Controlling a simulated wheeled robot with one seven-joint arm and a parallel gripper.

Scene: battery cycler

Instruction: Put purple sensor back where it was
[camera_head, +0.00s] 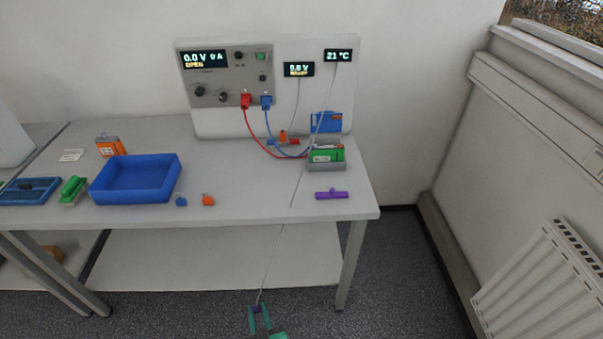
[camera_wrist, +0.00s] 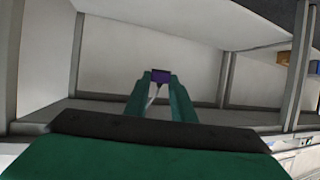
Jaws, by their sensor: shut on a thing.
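My gripper (camera_head: 260,313) is low in front of the table, below the tabletop's front edge, in the head view. In the wrist view its two green fingers (camera_wrist: 160,84) are shut on the small purple sensor (camera_wrist: 161,75). A thin pale cable runs from the gripper up across the tabletop to the 21 °C display (camera_head: 338,55). A flat purple piece (camera_head: 332,194) lies on the tabletop near the right front; I cannot tell whether it is the sensor's holder. The sensor is barely distinguishable between the fingers in the head view.
A green battery (camera_head: 326,154) sits in a grey cradle (camera_head: 327,167) with red and blue leads nearby. A blue tray (camera_head: 135,181), small blue and orange caps (camera_head: 208,200) and an orange battery (camera_head: 110,147) are on the left. A lower shelf (camera_head: 210,262) lies beneath.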

